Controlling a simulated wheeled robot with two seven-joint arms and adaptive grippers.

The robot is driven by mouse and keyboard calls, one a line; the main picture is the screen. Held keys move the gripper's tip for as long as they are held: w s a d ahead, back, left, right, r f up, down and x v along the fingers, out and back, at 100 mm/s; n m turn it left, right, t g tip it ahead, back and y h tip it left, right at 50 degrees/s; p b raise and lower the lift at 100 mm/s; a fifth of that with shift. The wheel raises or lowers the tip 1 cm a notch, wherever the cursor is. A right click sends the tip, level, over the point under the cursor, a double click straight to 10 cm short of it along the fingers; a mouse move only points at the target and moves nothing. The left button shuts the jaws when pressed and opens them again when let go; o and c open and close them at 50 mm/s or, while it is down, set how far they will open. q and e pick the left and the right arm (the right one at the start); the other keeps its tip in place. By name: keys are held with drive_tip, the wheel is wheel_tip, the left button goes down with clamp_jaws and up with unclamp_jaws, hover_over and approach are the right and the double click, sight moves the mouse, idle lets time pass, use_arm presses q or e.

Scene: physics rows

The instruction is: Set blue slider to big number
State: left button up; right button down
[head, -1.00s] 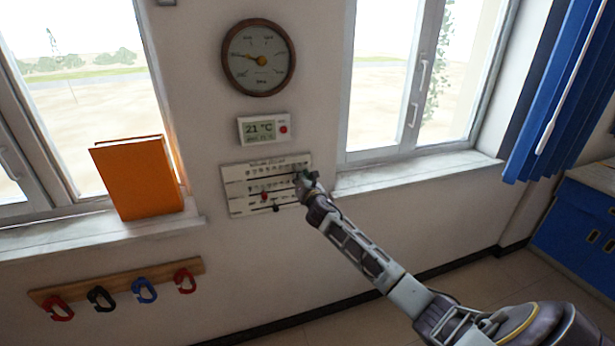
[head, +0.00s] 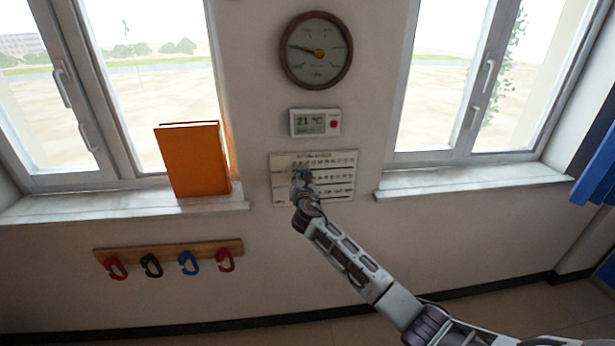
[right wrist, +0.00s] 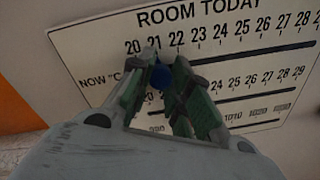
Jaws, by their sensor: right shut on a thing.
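The white slider panel (head: 344,158) hangs on the wall between the windows. In the right wrist view the panel (right wrist: 75,45) reads "ROOM TODAY", with a top number row from 20 to 29 and dark slots below. The blue slider knob (right wrist: 157,77) sits between the fingers, near the low left end of the top slot, roughly under 21 to 22. My right gripper (head: 302,178) is shut on it; the gripper also fills the lower wrist view (right wrist: 165,85). It hides the left part of the lower rows and any knobs there. My left gripper is not in view.
A thermostat display (head: 315,122) reading 21 °C and a round dial (head: 316,65) hang above the panel. An orange book (head: 194,160) stands on the left sill. A hook rail (head: 170,250) with several coloured clips is below. The wall right of the panel is clear.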

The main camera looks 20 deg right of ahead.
drive_tip(key=c, duration=1.3)
unclamp_jaws()
drive_tip(key=shift+v, duration=6)
